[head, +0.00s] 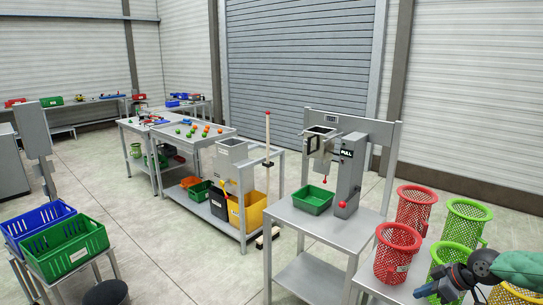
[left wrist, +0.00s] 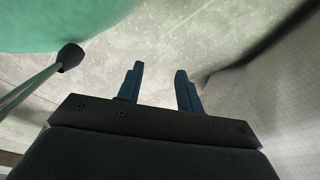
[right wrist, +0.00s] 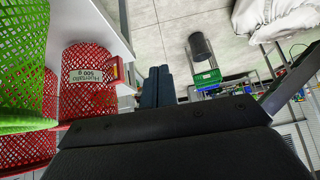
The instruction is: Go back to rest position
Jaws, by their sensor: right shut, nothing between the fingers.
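My right gripper (head: 422,291) is low at the right edge of the head view, close to the mesh baskets. In the right wrist view, its two dark fingers (right wrist: 158,72) are together with nothing between them. A red mesh basket (right wrist: 90,98) with a label reading 500 g stands to their left, apart from the fingers. My left gripper (left wrist: 160,75) shows only in the left wrist view. Its two blue-grey fingers are apart, with only pale floor seen between them. The left arm is not seen in the head view.
Red baskets (head: 398,255) and green baskets (head: 466,222) crowd the right-hand table. The test stand (head: 349,170) and a green tray (head: 312,200) are on the middle table. Blue and green crates (head: 68,246) stand at lower left. Floor (head: 190,255) between is clear.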

